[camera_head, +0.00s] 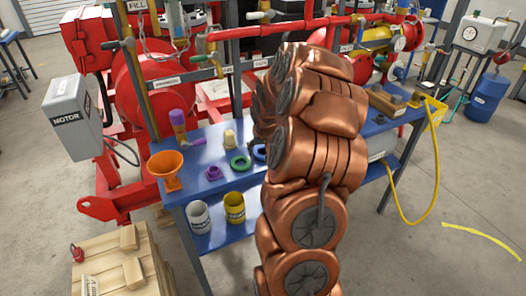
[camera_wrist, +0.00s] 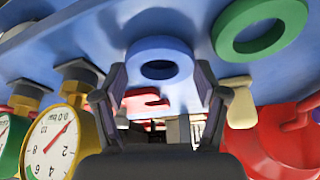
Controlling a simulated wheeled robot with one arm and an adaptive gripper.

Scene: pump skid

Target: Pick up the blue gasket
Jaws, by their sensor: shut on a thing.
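The blue gasket (camera_wrist: 160,70) is a thick ring in the middle of the wrist view, between the two dark fingers of my gripper (camera_wrist: 160,82). My gripper is shut on it, with a finger at each side. In the head view, part of the blue gasket (camera_head: 259,153) shows at the left edge of my copper-coloured arm, close to the blue bench (camera_head: 195,152). My arm hides the rest of it and my fingers there. I cannot tell whether the gasket touches the bench top or is just above it.
Gauges (camera_wrist: 52,150) show in the wrist view. Red pipework (camera_head: 270,29) stands behind the bench.

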